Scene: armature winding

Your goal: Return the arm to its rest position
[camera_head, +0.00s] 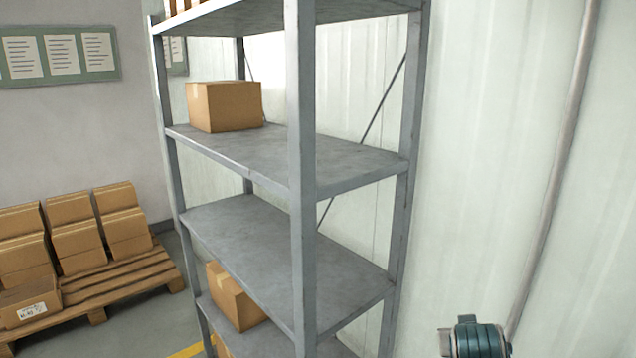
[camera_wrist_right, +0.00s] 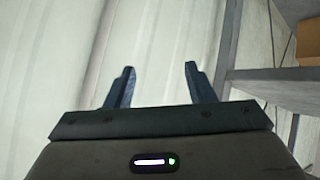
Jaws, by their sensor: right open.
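My right gripper (camera_wrist_right: 159,84) shows in the right wrist view. Its two dark fingers stand apart with nothing between them, and the pale wall is behind them. In the head view a teal and grey part of my arm (camera_head: 477,338) shows at the bottom right, in front of the wall. The fingers of the right gripper are not visible in the head view. My left gripper is not in view.
A grey metal shelf rack (camera_head: 303,190) stands in the middle of the head view. It holds an upper cardboard box (camera_head: 224,106) and a lower cardboard box (camera_head: 235,297). A wooden pallet (camera_head: 120,283) with several cartons is at the left. A pipe (camera_head: 556,170) runs along the right wall.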

